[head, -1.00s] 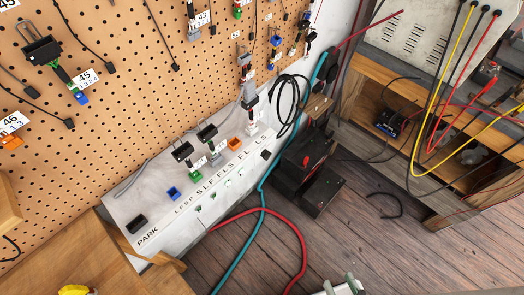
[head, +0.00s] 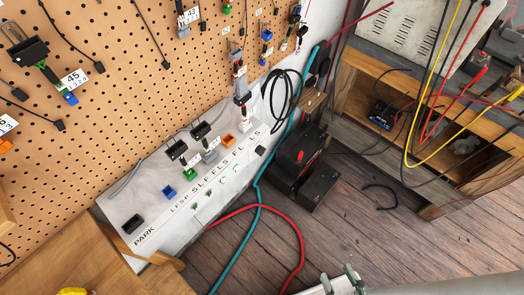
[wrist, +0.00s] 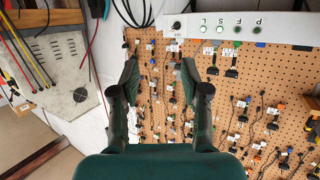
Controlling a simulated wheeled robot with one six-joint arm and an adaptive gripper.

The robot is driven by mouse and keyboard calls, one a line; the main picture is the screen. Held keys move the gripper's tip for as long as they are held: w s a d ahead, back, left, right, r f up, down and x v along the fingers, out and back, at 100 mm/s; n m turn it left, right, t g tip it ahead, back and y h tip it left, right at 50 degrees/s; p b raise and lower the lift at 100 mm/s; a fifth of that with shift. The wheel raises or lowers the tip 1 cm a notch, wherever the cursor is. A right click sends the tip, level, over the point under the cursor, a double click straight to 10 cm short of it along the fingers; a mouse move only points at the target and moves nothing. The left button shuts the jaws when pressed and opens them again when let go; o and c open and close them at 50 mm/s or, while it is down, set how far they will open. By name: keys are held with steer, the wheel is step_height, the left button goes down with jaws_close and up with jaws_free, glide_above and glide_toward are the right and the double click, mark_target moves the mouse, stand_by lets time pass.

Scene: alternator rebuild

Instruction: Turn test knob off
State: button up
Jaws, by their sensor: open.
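My gripper (wrist: 159,64) is open and empty in the wrist view, its two dark green fingers spread in front of the pegboard. A small round black knob (wrist: 177,25) sits on the white labelled panel (wrist: 268,28), above and beyond the fingertips and apart from them. A dark round spot (wrist: 80,95) shows on a grey slotted cabinet (wrist: 62,70) to the left of the fingers. I cannot tell for sure which is the test knob, or its setting. In the head view, the white panel (head: 168,229) has a small black part (head: 261,151) at its right end.
The pegboard (head: 110,130) holds several wired connectors. Red hose (head: 300,250) and teal hose (head: 240,245) cross the wooden floor. Black boxes (head: 318,187) stand beside the panel. Wires hang before the grey cabinet (head: 410,35) at the right.

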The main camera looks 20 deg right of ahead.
steer(key=w+d+f+m+g+h, duration=0.1)
steer(key=w+f+m+g, duration=0.1)
steer(key=w+f+m, duration=0.6)
steer(key=m+t+y, duration=0.3)
steer(key=m+y, duration=0.7)
steer(key=m, duration=0.6)
glide_toward(261, 151)
steer(key=x, duration=0.8)
steer(key=shift+w+f, duration=0.2)
steer(key=shift+w, duration=0.1)
jaws_close()
